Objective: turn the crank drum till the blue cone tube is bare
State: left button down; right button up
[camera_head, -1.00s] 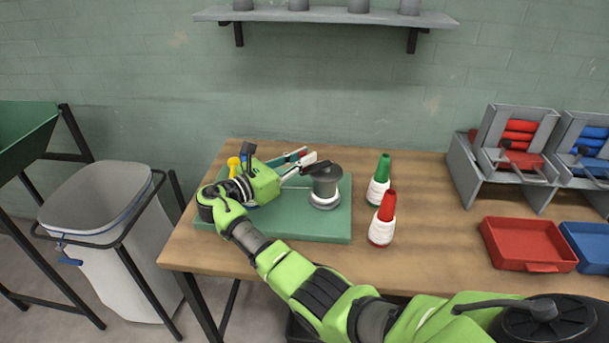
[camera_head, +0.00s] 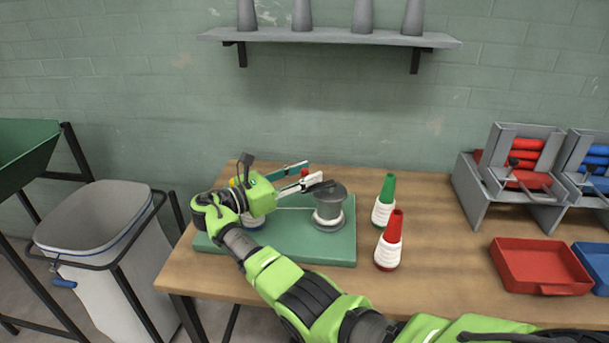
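The grey crank drum (camera_head: 328,208) stands on the green board (camera_head: 340,247), with white thread around its lower part and a dark crank arm (camera_head: 318,187) across its top. My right gripper (camera_head: 314,171) reaches over the board from the left side. Its two fingers look spread, with a small red knob (camera_head: 304,172) seen between them near the drum; I cannot tell whether they touch it. Under the gripper a bit of a white and blue thing (camera_head: 254,222) shows, likely the blue cone tube; most of it is hidden. My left gripper is not in view.
Green (camera_head: 384,203) and red (camera_head: 390,243) cones with white thread stand right of the board. Red (camera_head: 541,286) and blue trays and grey racks (camera_head: 515,190) are at the right. A bin (camera_head: 95,215) stands left of the table. A shelf (camera_head: 330,38) hangs above.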

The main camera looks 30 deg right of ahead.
jog(key=a, duration=1.2)
jog(key=shift+s, duration=0.4)
